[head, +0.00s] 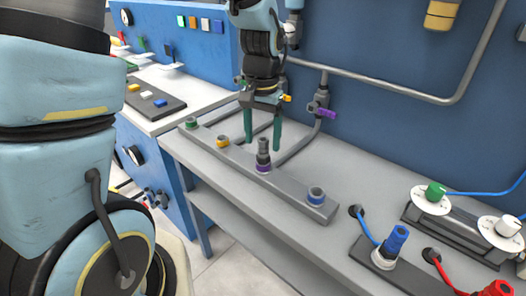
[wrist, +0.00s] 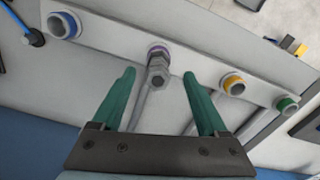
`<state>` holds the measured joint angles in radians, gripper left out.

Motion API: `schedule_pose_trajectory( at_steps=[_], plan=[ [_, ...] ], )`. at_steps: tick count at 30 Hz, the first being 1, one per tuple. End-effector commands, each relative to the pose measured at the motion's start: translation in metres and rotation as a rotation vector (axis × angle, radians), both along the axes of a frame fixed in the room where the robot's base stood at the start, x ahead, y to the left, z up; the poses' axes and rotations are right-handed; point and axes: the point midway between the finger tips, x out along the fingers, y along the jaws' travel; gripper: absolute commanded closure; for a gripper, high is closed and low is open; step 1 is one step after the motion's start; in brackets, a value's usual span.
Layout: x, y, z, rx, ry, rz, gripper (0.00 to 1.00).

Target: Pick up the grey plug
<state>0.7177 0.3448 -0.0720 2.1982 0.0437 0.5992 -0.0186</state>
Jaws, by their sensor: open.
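The grey plug (head: 263,150) stands upright in the purple-ringed socket (head: 263,168) of the grey rail on the bench. In the wrist view the plug (wrist: 157,72) shows between and beyond the two green fingers. My gripper (head: 263,145) points down with its fingers apart, and in the head view they flank the plug or stand just behind it. It also shows in the wrist view (wrist: 158,85), open with nothing held. I cannot tell the exact gap between fingers and plug.
The grey rail (head: 290,188) also carries green (head: 192,123), yellow (head: 222,142) and blue (head: 316,195) ringed sockets. A pipe with a purple valve (head: 321,113) stands behind. A blue plug (head: 395,242) and a red plug (head: 496,288) are at the right.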

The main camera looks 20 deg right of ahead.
Motion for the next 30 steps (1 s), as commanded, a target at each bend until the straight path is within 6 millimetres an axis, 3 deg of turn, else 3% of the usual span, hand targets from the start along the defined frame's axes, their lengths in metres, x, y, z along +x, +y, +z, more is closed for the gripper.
schedule_pose_trajectory(
  at_steps=[8,17,30],
  plan=[
    [-0.003,0.000,-0.036,0.003,0.003,0.000,0.24],
    [-0.002,-0.001,-0.040,0.000,0.000,0.001,0.25],
    [-0.002,-0.001,-0.040,0.000,0.000,0.001,0.74]
  ],
)
